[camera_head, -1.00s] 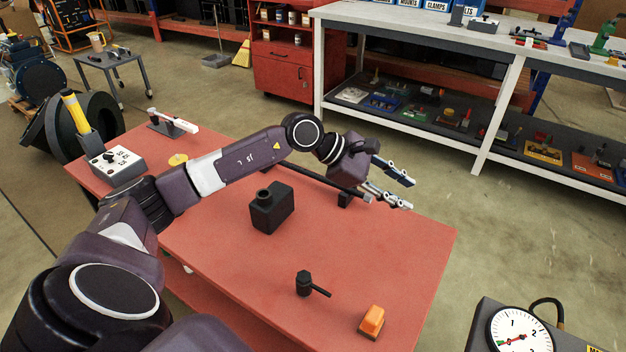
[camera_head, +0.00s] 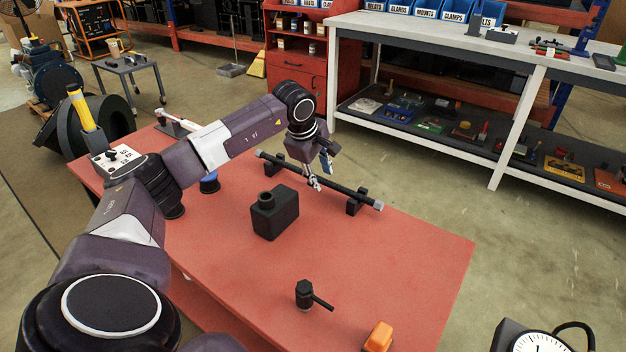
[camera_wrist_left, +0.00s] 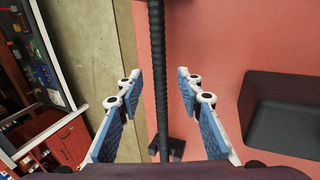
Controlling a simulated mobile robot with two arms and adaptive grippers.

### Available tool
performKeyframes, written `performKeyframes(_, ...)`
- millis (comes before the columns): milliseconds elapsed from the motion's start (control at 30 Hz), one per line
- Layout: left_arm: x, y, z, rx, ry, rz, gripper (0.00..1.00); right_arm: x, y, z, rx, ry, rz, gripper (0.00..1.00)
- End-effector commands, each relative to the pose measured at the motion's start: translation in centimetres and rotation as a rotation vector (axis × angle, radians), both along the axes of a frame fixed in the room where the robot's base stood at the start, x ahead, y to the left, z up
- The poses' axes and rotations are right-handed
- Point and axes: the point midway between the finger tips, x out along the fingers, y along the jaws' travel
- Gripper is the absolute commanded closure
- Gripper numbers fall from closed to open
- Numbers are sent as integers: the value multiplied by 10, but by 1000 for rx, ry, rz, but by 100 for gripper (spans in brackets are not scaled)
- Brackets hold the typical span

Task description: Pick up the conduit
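The conduit is a long dark ribbed rod (camera_head: 345,189) with light ends, lying across two black supports near the far edge of the red table (camera_head: 400,270). My left gripper (camera_head: 320,184) is above the middle of the conduit, pointing down. In the left wrist view the conduit (camera_wrist_left: 157,60) runs lengthwise between the two blue-padded fingers (camera_wrist_left: 155,83). The fingers are open, with a gap on both sides of the conduit. My right gripper is not in view.
A black bottle-like container (camera_head: 274,214) stands on the table just in front of the conduit. A black fitting with a handle (camera_head: 311,295) and an orange block (camera_head: 379,337) are nearer the front. The right part of the table is clear.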

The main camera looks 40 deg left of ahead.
Motion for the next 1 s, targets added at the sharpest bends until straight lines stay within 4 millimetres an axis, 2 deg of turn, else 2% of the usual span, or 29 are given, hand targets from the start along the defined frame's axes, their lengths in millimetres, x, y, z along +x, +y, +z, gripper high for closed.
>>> performKeyframes(100,4,0,-9,-1,-1,1,66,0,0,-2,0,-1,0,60)
performKeyframes(333,4,0,-9,-1,-1,0,66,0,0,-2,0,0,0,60)
performKeyframes(633,4,0,-9,-1,-1,0,99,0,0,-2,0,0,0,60)
performKeyframes(1000,4,0,-8,-1,-2,0,100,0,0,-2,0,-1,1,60)
